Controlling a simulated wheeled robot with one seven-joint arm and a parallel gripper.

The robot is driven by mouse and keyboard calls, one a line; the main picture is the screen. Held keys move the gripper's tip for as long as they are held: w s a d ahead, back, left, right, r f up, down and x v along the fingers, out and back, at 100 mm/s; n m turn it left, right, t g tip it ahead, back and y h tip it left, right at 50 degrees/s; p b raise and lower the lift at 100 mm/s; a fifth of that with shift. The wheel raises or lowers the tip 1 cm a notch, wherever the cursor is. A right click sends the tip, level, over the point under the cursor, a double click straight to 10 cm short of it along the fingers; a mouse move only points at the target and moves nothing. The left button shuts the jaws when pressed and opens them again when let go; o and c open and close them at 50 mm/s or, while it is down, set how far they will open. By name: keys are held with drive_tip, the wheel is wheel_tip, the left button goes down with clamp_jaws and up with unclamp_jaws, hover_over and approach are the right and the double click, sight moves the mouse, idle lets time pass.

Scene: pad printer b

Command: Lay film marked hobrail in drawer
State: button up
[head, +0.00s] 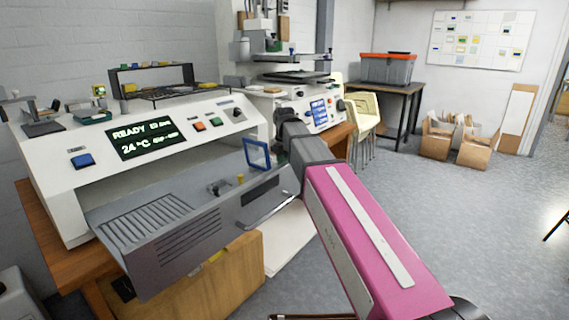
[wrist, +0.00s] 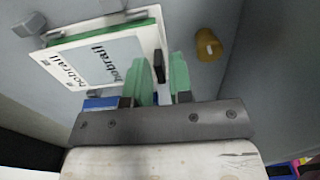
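The film marked hobrail (wrist: 92,62) is a flat pale panel with white and green edging, and the word shows twice on it in the wrist view. My gripper (wrist: 164,68) has its two green fingers on either side of a dark tab at the film's edge and looks shut on it. In the head view, my gripper is mostly hidden by my arm. A small blue-framed panel (head: 256,153) appears upright above the drawer; I cannot tell whether it is this same film. The grey drawer (head: 160,235) is pulled out, with a bar handle on its front.
Grey posts (wrist: 28,24) stand near the film, and a yellow knob (wrist: 207,45) is right of the fingers. The white printer (head: 90,165) with its lit display rises behind the drawer. A second machine (head: 315,110) stands farther back. Open floor lies to the right.

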drive_tip(key=shift+r, duration=0.1)
drive_tip(key=shift+r, duration=1.4)
drive_tip(key=shift+o, duration=0.4)
drive_tip(key=o, duration=0.5)
drive_tip(key=shift+r, duration=0.15)
drive_tip(key=shift+r, duration=1.85)
